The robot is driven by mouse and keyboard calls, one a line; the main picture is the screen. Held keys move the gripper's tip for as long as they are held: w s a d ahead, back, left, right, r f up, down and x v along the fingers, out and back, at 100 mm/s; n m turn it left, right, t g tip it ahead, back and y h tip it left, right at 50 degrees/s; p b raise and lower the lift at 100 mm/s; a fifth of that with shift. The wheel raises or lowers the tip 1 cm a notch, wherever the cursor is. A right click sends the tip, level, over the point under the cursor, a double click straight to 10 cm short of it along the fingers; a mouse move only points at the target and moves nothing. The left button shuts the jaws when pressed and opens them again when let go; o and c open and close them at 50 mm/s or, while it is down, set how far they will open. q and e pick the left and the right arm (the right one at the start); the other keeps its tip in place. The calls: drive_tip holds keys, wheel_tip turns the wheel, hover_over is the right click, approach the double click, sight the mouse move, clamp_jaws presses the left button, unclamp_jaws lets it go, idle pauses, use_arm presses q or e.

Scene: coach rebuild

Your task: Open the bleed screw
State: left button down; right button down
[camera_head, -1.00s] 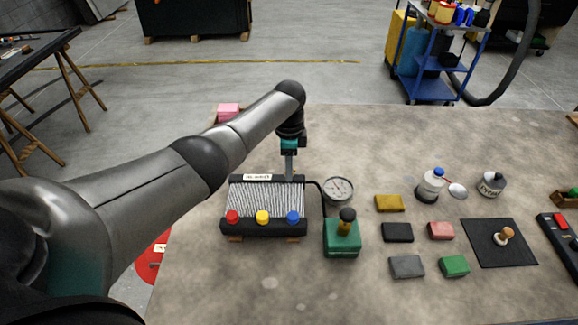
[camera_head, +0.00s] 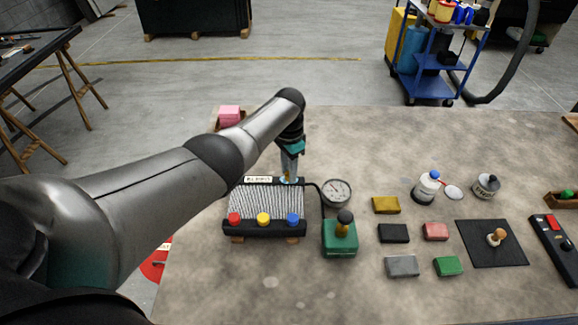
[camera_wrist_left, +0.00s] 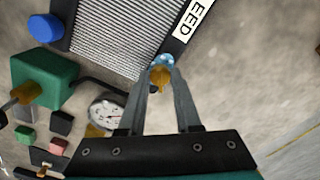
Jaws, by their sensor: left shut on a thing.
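The radiator (camera_head: 265,200), a dark block with ribbed grey fins, lies on the bench with red, yellow and blue caps along its near edge. A white label (camera_head: 258,179) sits on its far edge; its end reads "EED" in the left wrist view. The brass bleed screw (camera_wrist_left: 160,76) is at the far right corner, with a light blue patch around its base. My left gripper (camera_head: 290,176) points down there. In the left wrist view its fingers (camera_wrist_left: 161,84) are closed on the screw, partly hiding it. My right gripper is out of view.
A green pump (camera_head: 340,238) and a round gauge (camera_head: 337,192) stand right of the radiator, joined by a black hose. Several coloured blocks, bottles and a black mat (camera_head: 490,254) lie farther right. The bench behind the gripper is mostly clear.

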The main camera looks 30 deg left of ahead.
use_arm(q)
drive_tip(key=n+p, duration=0.1)
drive_tip(key=n, duration=0.4)
drive_tip(key=shift+n, duration=0.3)
drive_tip(key=n, duration=0.5)
drive_tip(key=shift+p, duration=0.35)
drive_tip(key=shift+n, duration=0.4)
drive_tip(key=c, duration=0.6)
unclamp_jaws()
drive_tip(key=shift+r, duration=0.1)
